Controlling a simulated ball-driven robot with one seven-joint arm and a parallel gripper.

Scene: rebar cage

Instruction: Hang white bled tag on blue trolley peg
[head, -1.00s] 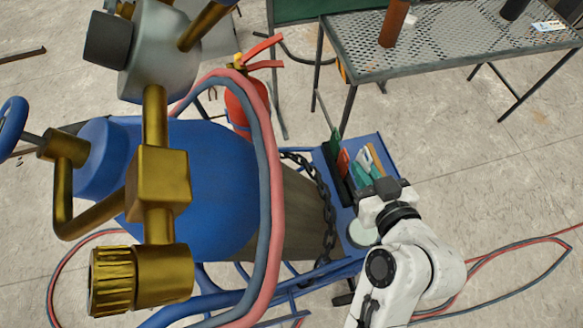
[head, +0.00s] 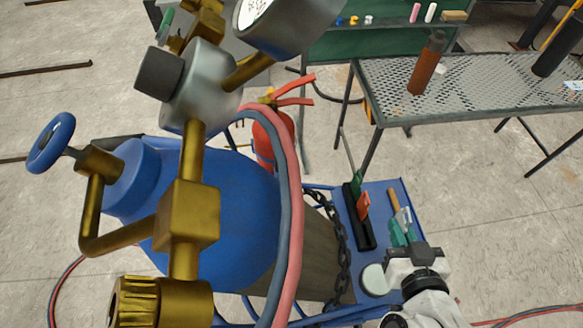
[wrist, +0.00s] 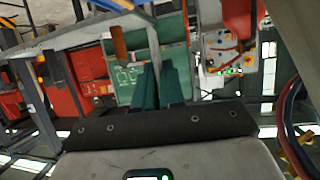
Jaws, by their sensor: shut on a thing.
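My gripper (head: 404,232) has teal fingers and is shut over the blue trolley's tray (head: 409,190). A small white piece, apparently the white tag (head: 405,215), shows at its fingertips. The fingers also show close together in the wrist view (wrist: 161,84), where I cannot make out the tag. A black rack (head: 352,225) left of the gripper holds a green tag (head: 356,182) and an orange tag (head: 363,204). I cannot pick out the trolley's peg.
The blue cylinder (head: 240,205) stands left of the tray, with a chain (head: 343,240) and red and grey hoses (head: 291,180) between. A brown-handled item (head: 393,199) is beside the fingers. A mesh table (head: 470,85) and fire extinguisher (head: 272,135) stand behind.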

